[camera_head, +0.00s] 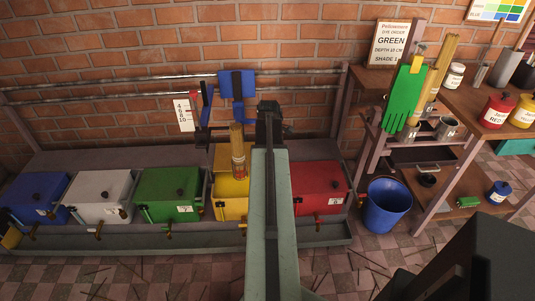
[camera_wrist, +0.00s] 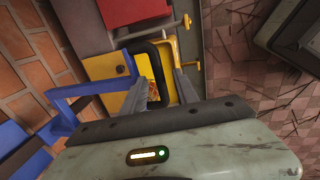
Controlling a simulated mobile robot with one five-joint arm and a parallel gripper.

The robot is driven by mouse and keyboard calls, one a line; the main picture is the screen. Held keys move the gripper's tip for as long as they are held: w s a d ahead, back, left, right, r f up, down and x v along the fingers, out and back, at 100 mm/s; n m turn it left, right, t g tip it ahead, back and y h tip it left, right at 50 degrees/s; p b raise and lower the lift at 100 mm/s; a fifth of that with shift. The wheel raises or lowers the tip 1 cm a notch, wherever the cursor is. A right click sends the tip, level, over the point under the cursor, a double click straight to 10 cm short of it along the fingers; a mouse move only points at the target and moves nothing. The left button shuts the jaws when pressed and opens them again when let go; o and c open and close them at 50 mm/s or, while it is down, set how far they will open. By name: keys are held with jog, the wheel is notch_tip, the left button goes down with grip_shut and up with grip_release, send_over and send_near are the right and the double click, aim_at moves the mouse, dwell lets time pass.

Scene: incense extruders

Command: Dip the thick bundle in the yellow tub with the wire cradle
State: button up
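The yellow tub (camera_head: 227,187) stands between the green and red tubs, its top partly hidden by my arm. A thick tan bundle (camera_head: 238,143) stands upright at its opening; I cannot tell how deep it reaches. A blue frame (camera_head: 237,84) with dark bars rises behind it; whether this is the wire cradle is unclear. My gripper (camera_head: 268,108) is above and right of the bundle, seen from behind. In the wrist view, the fingers (camera_wrist: 166,90) are apart over the yellow tub (camera_wrist: 103,67), by a dark loop. No held thing shows clearly between them.
Lidded blue (camera_head: 36,194), white (camera_head: 102,192), green (camera_head: 170,192) and red (camera_head: 318,185) tubs share the bench. Metal rails (camera_head: 105,77) run along the brick wall behind. A blue bucket (camera_head: 387,205) and a rack with a green glove (camera_head: 404,97) stand right.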

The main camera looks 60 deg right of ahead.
notch_tip(320, 180, up, 8)
jog(key=a+p, duration=0.1)
jog(key=p, duration=0.6)
jog(key=shift+s+a+f, duration=0.15)
jog(key=shift+s, duration=0.3)
